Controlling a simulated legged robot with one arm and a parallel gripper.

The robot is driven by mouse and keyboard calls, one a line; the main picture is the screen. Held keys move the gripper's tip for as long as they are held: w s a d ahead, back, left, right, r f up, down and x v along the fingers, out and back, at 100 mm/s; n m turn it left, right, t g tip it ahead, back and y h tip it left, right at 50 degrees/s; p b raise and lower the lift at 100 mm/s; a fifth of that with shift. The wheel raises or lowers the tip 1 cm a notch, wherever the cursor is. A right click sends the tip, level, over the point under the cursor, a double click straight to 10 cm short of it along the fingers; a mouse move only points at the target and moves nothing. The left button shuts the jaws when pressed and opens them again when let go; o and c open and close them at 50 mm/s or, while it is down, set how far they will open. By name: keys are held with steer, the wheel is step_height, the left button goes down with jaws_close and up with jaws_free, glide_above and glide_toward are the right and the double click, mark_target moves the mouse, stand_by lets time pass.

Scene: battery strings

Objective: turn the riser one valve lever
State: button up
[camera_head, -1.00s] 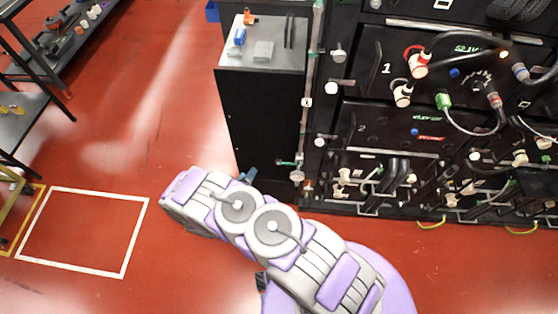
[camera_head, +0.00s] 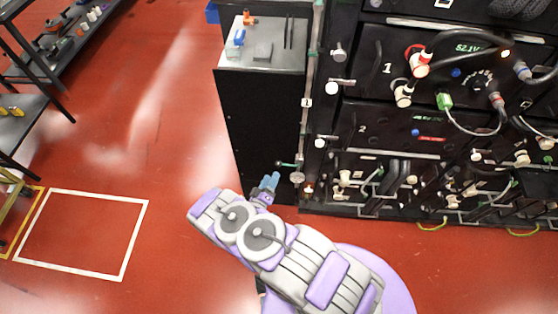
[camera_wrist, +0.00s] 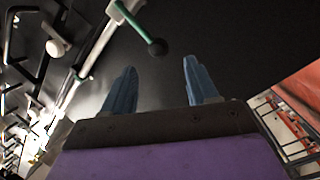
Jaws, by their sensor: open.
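The valve lever (camera_wrist: 140,24) is a thin green rod ending in a dark ball knob, and it sticks out from a pale riser pipe (camera_wrist: 92,62) in the wrist view. In the head view the lever (camera_head: 284,164) is small, low on the riser pipe (camera_head: 307,90) beside the black cabinet. My gripper (camera_wrist: 163,75) is open, with two blue fingers apart and nothing between them. The ball knob lies just beyond the fingertips, between their lines and apart from them. In the head view my gripper (camera_head: 270,181) is just below and left of the lever.
The black cabinet (camera_head: 262,125) stands left of the pipe, with small items on top. The battery rack (camera_head: 400,140) with cables and connectors is to the right. Shelves (camera_head: 30,120) stand at far left. Red floor (camera_head: 150,150) is open between.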

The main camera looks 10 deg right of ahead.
mark_target(287, 165)
steer(key=x, duration=1)
steer(key=shift+b, duration=0.4)
steer(key=shift+c, duration=0.3)
jaws_close()
